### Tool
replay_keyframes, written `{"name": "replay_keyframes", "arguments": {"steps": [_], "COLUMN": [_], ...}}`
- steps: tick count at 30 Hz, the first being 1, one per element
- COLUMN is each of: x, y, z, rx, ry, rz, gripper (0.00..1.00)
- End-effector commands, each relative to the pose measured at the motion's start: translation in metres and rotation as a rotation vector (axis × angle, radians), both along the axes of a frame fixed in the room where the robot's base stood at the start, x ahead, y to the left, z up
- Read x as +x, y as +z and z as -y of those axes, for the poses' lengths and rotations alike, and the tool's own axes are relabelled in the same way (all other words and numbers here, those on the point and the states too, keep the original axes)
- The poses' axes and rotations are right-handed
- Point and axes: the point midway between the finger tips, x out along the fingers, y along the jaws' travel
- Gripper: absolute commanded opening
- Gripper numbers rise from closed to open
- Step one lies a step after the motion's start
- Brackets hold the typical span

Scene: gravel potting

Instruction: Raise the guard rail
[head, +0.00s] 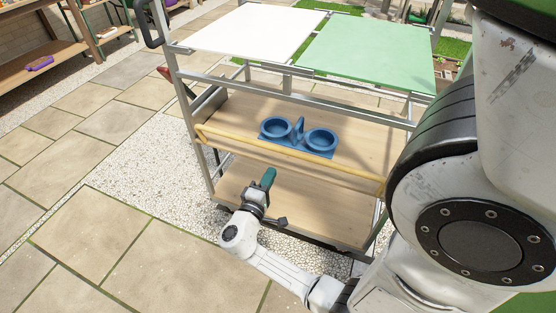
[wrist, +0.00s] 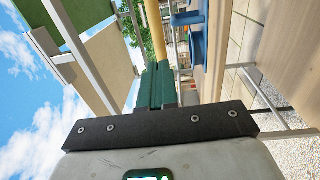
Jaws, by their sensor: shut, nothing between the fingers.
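The guard rail is a yellow bar (head: 290,156) running across the front of the cart, along the front edge of the middle shelf. It also shows in the wrist view as a yellow bar (wrist: 157,32) just beyond the fingertips. My gripper (head: 269,177), with green fingers, is shut and empty. In the head view it lies just below the rail, in front of the lower shelf, with a small gap between them in the picture. The fingers (wrist: 158,76) are pressed together in the wrist view. I cannot tell whether they touch the rail.
A blue two-cup holder (head: 298,137) stands on the middle shelf (head: 235,112) behind the rail. White (head: 245,30) and green (head: 365,50) panels top the cart. The lower shelf (head: 320,220) looks bare. Paving (head: 85,245) in front is clear. A bench (head: 35,65) stands at far left.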

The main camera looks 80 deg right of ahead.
Motion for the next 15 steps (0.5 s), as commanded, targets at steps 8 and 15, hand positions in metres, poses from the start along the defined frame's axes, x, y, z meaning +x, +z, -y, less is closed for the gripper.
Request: {"name": "replay_keyframes", "arguments": {"steps": [8, 15], "x": [-0.012, -0.016], "y": [0.004, 0.005], "z": [0.047, 0.064], "rx": [0.000, 0.000], "ry": [-0.005, -0.002], "rz": [-0.001, 0.000], "gripper": [0.00, 0.00]}}
